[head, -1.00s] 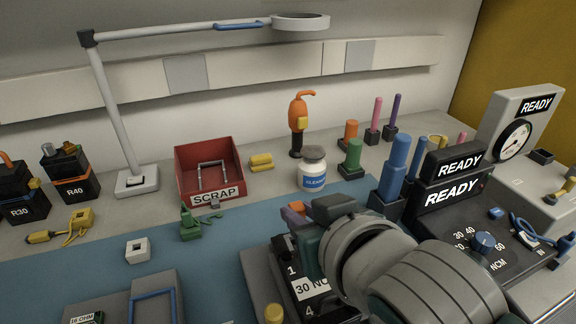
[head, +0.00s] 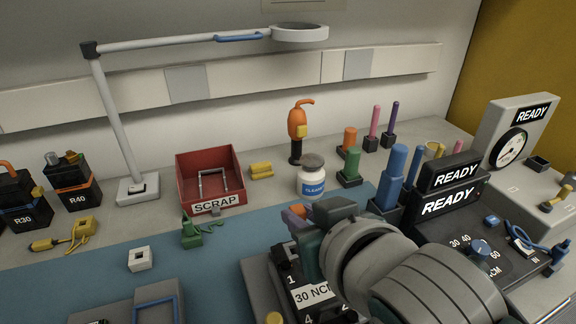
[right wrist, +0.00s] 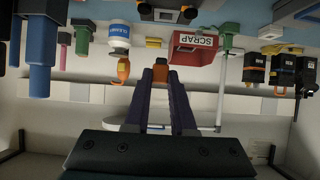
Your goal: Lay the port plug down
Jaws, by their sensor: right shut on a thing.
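My left gripper is not in view.
A red SCRAP bin (head: 243,182), a white jar (head: 311,182) and an orange driver (head: 297,128) stand behind. A green connector (head: 192,232) and a white socket block (head: 141,259) lie on the blue mat (head: 70,275), with bare mat between. READY units (head: 448,190) stand right.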

